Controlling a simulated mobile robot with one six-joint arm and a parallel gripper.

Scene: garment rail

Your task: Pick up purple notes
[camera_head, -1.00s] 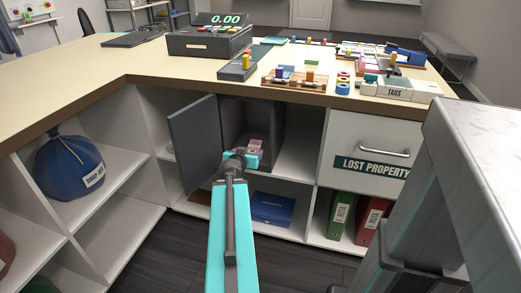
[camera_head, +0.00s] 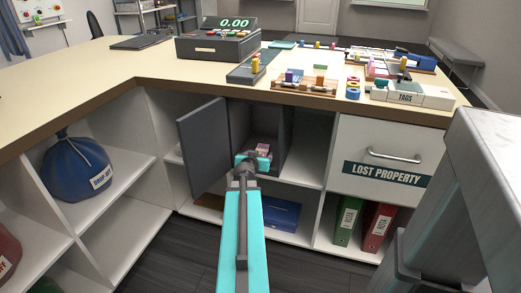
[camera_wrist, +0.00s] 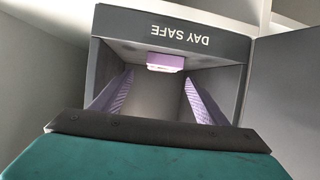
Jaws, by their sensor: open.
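The purple notes (camera_wrist: 165,62) are a small lavender bundle with a pale face, at the back of an open grey safe marked DAY SAFE (camera_wrist: 180,34). In the head view the notes (camera_head: 263,148) show as a small pinkish-white bundle inside the safe, just beyond my gripper. My gripper (camera_wrist: 160,78) is open, with its two lavender ridged fingers apart and pointing into the safe. The notes lie ahead, between the fingertips as seen in the wrist view. I cannot tell how much depth separates them. In the head view my gripper (camera_head: 252,160) is at the safe's mouth.
The grey safe door (camera_head: 203,148) stands open to the left. Above is the counter edge (camera_head: 150,85); a drawer marked LOST PROPERTY (camera_head: 388,172) is at the right. A blue box (camera_head: 277,214) and green and red binders (camera_head: 377,227) stand below. A blue sack (camera_head: 75,165) is at the left.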

